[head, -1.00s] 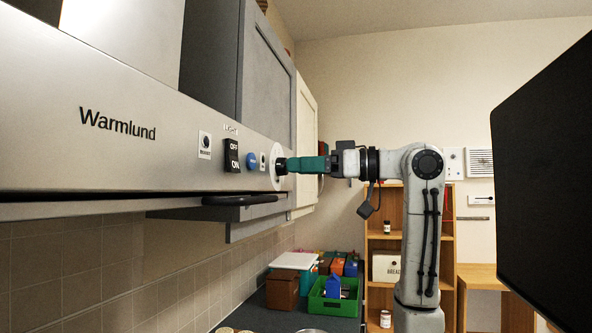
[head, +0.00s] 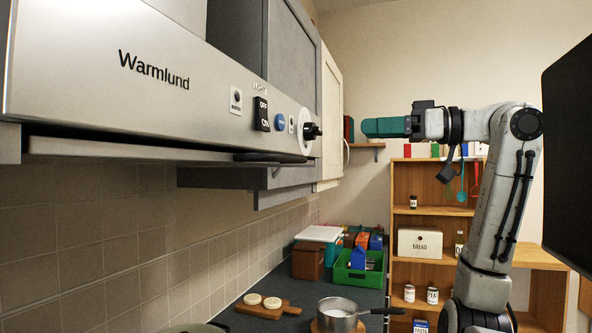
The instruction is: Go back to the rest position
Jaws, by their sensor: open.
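My gripper (head: 366,127), with green fingers, is at the end of my raised arm in the upper right of the head view. It points left toward the range hood (head: 150,95) marked Warmlund. It is open and empty, and clear of the hood's white dial with a black knob (head: 308,130). The gap between the fingers is hard to see from this side. The hood also has a black OFF/ON switch (head: 262,114) and a blue button (head: 280,122).
Below, the counter holds a wooden board (head: 268,309) with two round pieces, a steel pan (head: 338,313), a green crate (head: 358,278) and a brown box (head: 308,262). A wooden shelf (head: 432,220) with jars and a bread box (head: 420,243) stands behind my arm. A large dark panel (head: 568,150) fills the right edge.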

